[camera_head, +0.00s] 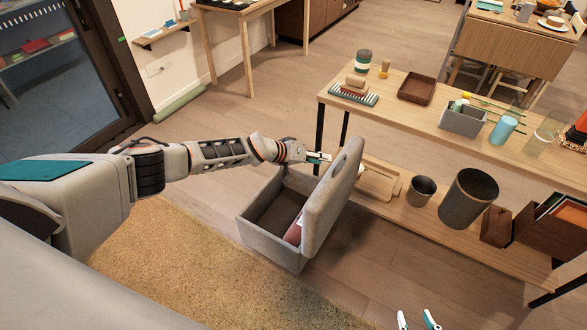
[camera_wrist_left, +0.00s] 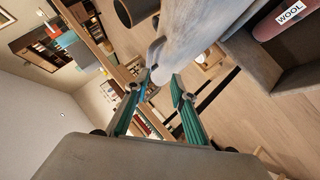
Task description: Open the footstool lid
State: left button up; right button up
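The grey footstool (camera_head: 272,250) stands on the floor at the edge of the rug. Its lid (camera_head: 333,196) is raised steeply on the right side, and the inside of the box shows. The lid also fills the upper middle of the left wrist view (camera_wrist_left: 198,28). My left gripper (camera_head: 319,157) is at the lid's far upper edge. In the left wrist view its teal fingers (camera_wrist_left: 160,84) are apart, with the lid's edge just beyond or between the tips; contact is unclear. My right gripper (camera_head: 417,319) shows only two separated fingertips at the bottom, away from the footstool.
A rolled red item (camera_head: 293,233) with a "WOOL" label (camera_wrist_left: 290,14) lies in the box. A wooden bench (camera_head: 407,137) with a lower shelf stands close behind the lid, holding a dark bin (camera_head: 467,197) and a smaller pot (camera_head: 420,190). Floor in front is clear.

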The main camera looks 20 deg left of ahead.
pick_arm(q)
jog(key=s+a, duration=0.6)
jog(key=s, duration=0.1)
jog(key=shift+a, duration=0.35)
jog(key=shift+s, duration=0.1)
